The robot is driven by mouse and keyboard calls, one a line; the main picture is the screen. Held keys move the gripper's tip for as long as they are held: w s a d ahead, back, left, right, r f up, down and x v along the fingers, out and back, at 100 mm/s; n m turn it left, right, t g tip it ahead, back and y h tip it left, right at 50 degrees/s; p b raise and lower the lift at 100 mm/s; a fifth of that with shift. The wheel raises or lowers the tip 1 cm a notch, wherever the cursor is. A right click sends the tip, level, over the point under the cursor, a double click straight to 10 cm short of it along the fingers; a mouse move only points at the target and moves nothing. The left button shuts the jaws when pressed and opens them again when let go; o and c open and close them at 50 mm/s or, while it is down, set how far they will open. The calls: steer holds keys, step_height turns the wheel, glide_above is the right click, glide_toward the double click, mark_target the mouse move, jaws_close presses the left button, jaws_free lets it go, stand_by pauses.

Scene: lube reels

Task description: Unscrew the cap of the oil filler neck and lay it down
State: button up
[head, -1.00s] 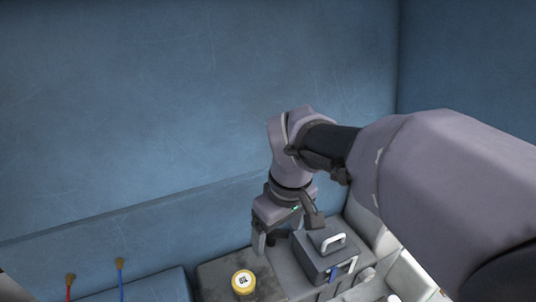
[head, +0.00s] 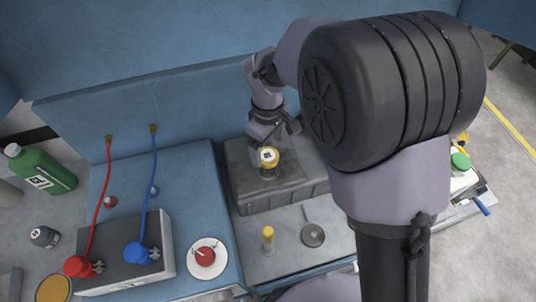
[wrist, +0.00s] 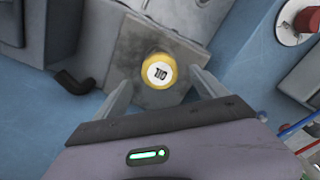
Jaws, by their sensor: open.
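The oil filler cap (head: 268,157) is yellow with a white, marked top. It sits on its neck on the grey engine block (head: 285,194), and shows near the middle of the wrist view (wrist: 159,70). My gripper (head: 267,148) is at the cap in the head view, pointing down. In the wrist view my gripper (wrist: 160,80) is open, with one finger to each side of the cap and visible gaps between. I cannot tell whether the fingertips are level with the cap or above it. The neck is mostly hidden under the cap.
Left stands a grey battery (head: 122,255) with red and blue clamps and cables. A white round dish (head: 207,272) with a red part lies on the blue ledge. A yellow-topped dipstick (head: 268,238) and a round dark part (head: 313,235) are in front. A green bottle (head: 42,168) lies far left.

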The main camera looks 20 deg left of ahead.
mark_target(268, 155)
step_height(268, 155, down, 3)
steer(key=shift+f+b, duration=0.2)
steer(key=shift+b, duration=0.1)
steer(key=c, duration=1.4)
steer(key=shift+r+n+p, duration=0.2)
steer(key=shift+n+p, duration=0.25)
steer(key=shift+n, duration=0.05)
steer(key=shift+c, duration=0.2)
steer(key=shift+n+p, duration=0.7)
steer(key=shift+n, duration=0.4)
steer(key=shift+f+n+p, duration=0.2)
steer(key=shift+n+p, duration=0.1)
steer(key=shift+n, duration=0.7)
